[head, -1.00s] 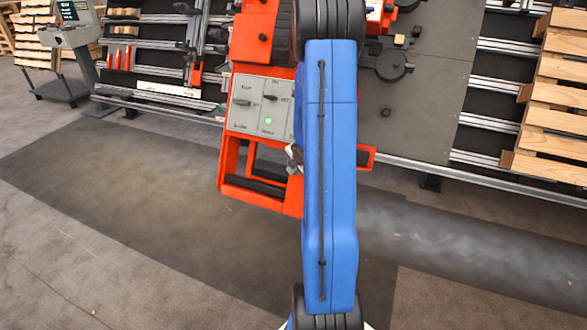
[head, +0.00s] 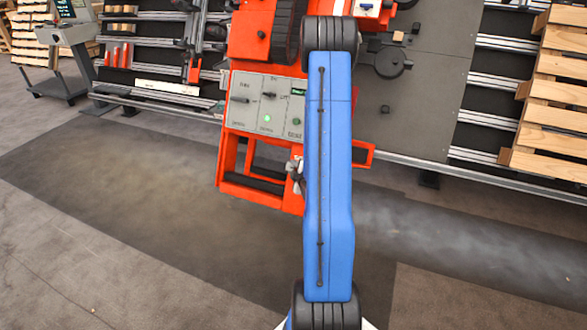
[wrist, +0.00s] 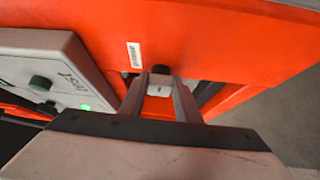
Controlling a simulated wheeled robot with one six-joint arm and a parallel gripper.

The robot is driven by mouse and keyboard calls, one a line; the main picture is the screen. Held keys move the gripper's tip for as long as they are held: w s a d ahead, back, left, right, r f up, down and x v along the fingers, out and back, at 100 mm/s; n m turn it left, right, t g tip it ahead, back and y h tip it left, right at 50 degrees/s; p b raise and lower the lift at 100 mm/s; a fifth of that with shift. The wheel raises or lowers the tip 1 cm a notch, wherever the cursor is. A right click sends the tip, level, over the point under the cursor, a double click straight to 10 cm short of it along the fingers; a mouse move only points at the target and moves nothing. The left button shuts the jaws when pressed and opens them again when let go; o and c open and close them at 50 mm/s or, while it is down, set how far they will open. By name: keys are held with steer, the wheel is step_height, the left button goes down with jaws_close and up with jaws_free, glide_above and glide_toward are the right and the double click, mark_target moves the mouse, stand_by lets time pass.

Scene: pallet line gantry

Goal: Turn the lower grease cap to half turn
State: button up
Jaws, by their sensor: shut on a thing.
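In the wrist view my gripper (wrist: 160,82) is shut on a small dark cap (wrist: 160,69) at the orange machine face, beside a small white label. I take it to be the lower grease cap. Only its dark top edge shows past the fingertips, so its turn mark cannot be read. A pale piece shows between the two grey fingers. In the head view my blue arm hides the cap and the fingertips; a little of my grey wrist shows left of the arm, by the lower orange frame.
A grey control panel (head: 253,100) with knobs and a lit green lamp (head: 267,118) is left of my arm; it also shows in the wrist view (wrist: 50,70). An orange frame (head: 245,190) projects below it. Wooden pallets (head: 557,100) stand right. The floor in front is clear.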

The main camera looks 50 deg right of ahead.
steer(key=m, duration=0.1)
steer(key=m+h, duration=0.1)
steer(key=f+m+t+h, duration=0.1)
steer(key=shift+a+m, duration=0.25)
steer(key=shift+m, duration=0.15)
steer(key=m+h, duration=0.3)
steer(key=m, duration=0.1)
steer(key=shift+w+a+f, duration=0.1)
steer(key=shift+a, duration=0.05)
steer(key=m+h, duration=0.1)
steer(key=m, duration=0.1)
steer(key=m+g+h, duration=0.1)
steer(key=m, duration=0.1)
steer(key=m+h, duration=0.1)
steer(key=m, duration=0.1)
steer(key=shift+w+a+f+h, duration=0.1)
steer(key=shift+w+a+h, duration=0.05)
steer(key=shift+w+h, duration=0.15)
steer(key=shift+w+m+g+h, duration=0.1)
steer(key=shift+m+g+h, duration=0.6)
steer(key=shift+m, duration=0.7)
steer(key=shift+m+g+h, duration=0.5)
steer(key=shift+m+g, duration=0.4)
steer(key=shift+m, duration=0.5)
steer(key=shift+a, duration=0.1)
steer(key=o, duration=1)
steer(key=shift+o, duration=0.2)
steer(key=v, duration=1.2)
